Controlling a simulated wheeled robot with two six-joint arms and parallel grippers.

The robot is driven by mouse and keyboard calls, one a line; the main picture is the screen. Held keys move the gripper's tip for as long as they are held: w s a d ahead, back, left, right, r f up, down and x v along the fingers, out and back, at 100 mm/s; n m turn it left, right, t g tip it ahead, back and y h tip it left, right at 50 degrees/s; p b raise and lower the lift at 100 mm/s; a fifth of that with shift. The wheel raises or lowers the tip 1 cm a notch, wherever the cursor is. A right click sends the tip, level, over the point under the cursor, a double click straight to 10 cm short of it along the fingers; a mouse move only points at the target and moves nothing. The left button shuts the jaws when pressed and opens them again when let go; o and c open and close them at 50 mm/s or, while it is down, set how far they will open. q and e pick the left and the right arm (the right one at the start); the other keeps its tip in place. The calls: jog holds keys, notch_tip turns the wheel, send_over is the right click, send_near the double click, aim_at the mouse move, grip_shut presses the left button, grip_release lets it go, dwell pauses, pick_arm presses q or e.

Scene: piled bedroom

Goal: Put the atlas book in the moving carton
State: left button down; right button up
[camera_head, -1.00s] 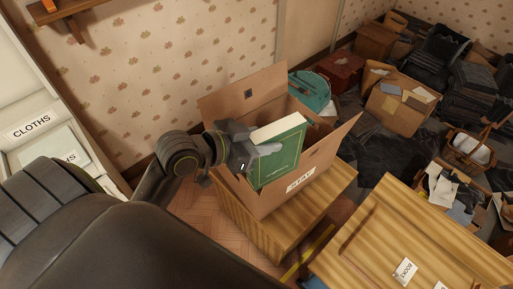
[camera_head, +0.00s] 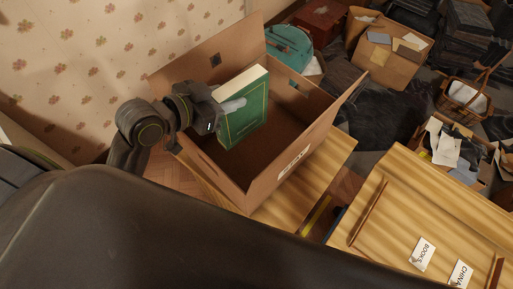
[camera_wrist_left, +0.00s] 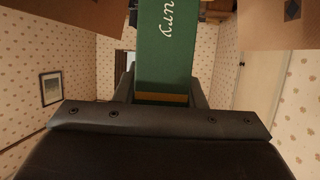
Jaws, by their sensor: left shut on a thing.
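The green atlas book (camera_head: 247,116) with pale page edges is upright, slightly tilted, over the left part of an open cardboard carton (camera_head: 292,160). My left gripper (camera_head: 228,106) is shut on the book's near-left edge. In the left wrist view the book (camera_wrist_left: 166,45), with white lettering, stands between the fingers. The carton sits on a wooden surface, flaps spread, with a white label on its front. Its visible inside looks empty. I cannot tell whether the book's lower edge is below the rim. My right gripper is not in view.
A wooden top (camera_head: 400,205) with paper labels is at the lower right. A teal round case (camera_head: 289,46) stands behind the carton. Another carton (camera_head: 388,50), a wicker basket (camera_head: 466,98) and dark piles fill the back right. The papered wall is close on the left.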

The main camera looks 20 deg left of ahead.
pick_arm(q)
jog(key=f+b, duration=0.2)
jog(key=w+f+b, duration=0.1)
jog(key=f, duration=0.2)
jog(key=w+f+b, duration=0.1)
jog(key=f+b, duration=0.1)
jog(key=shift+w+a+f+b, duration=0.1)
jog(key=shift+a+f+b, duration=0.2)
jog(key=shift+a+f, duration=0.1)
jog(key=w+f+b, duration=0.2)
jog(key=f+b, duration=0.1)
jog(key=f, duration=0.5)
jog(key=w+a+f+b, duration=0.1)
jog(key=w+f+b, duration=0.1)
jog(key=f, duration=0.6)
jog(key=shift+w+a+n+t+y+b, duration=0.2)
jog(key=shift+n+t+y+b, duration=0.15)
jog(key=shift+b, duration=0.3)
jog(key=c, duration=1)
grip_release()
jog(key=shift+f, duration=0.2)
jog(key=shift+o, duration=0.4)
